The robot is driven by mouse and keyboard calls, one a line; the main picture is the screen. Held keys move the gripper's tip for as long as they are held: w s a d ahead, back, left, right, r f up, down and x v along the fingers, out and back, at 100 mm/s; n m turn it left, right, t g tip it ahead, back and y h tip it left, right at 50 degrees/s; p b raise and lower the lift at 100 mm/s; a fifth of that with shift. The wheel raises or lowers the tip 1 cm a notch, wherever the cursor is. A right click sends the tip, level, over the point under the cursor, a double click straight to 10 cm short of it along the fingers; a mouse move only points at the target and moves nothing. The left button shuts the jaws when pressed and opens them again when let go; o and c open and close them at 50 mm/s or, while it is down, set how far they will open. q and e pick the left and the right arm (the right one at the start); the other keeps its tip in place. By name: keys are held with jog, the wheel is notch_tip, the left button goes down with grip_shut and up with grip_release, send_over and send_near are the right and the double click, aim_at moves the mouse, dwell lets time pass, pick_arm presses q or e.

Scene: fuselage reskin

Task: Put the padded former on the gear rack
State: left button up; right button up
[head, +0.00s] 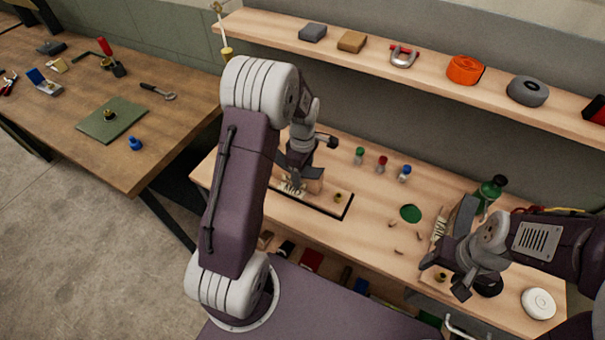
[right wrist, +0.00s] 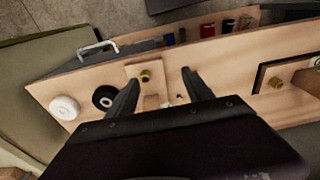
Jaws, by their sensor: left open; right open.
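I cannot tell for certain which piece is the padded former or which is the gear rack. A wooden block with a brass knob (head: 440,276) is under my right gripper (head: 447,277). In the right wrist view the brass knob (right wrist: 146,76) stands on a pale wooden plate, seen between the open fingers (right wrist: 158,92). No grip on it shows. My left gripper (head: 293,185) is open over a dark-edged board (head: 342,211). A wooden block (head: 313,184) is beside it there, partly hidden by the gripper. Another brass knob (head: 338,198) stands on that board.
Small bottles (head: 381,163) and a green disc (head: 410,213) are at the bench's middle. A green bottle (head: 491,190) and a white round piece (head: 539,303) are at the right. A shelf (head: 420,70) overhangs the back. The left table (head: 160,120) holds tools and a green mat.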

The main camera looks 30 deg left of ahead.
pick_arm(q)
notch_tip(320, 180, up, 11)
jog(key=p, duration=0.1)
jog(key=s+d+f+m, duration=0.2)
jog(key=s+d+m, duration=0.1)
jog(key=s+m, duration=0.4)
jog(key=s+d+f+m+t, duration=0.1)
jog(key=s+d+m, duration=0.1)
jog(key=s+m, duration=0.6)
jog(key=shift+d+f+m, duration=0.4)
jog(key=shift+m, duration=0.8)
jog(key=shift+s, duration=0.1)
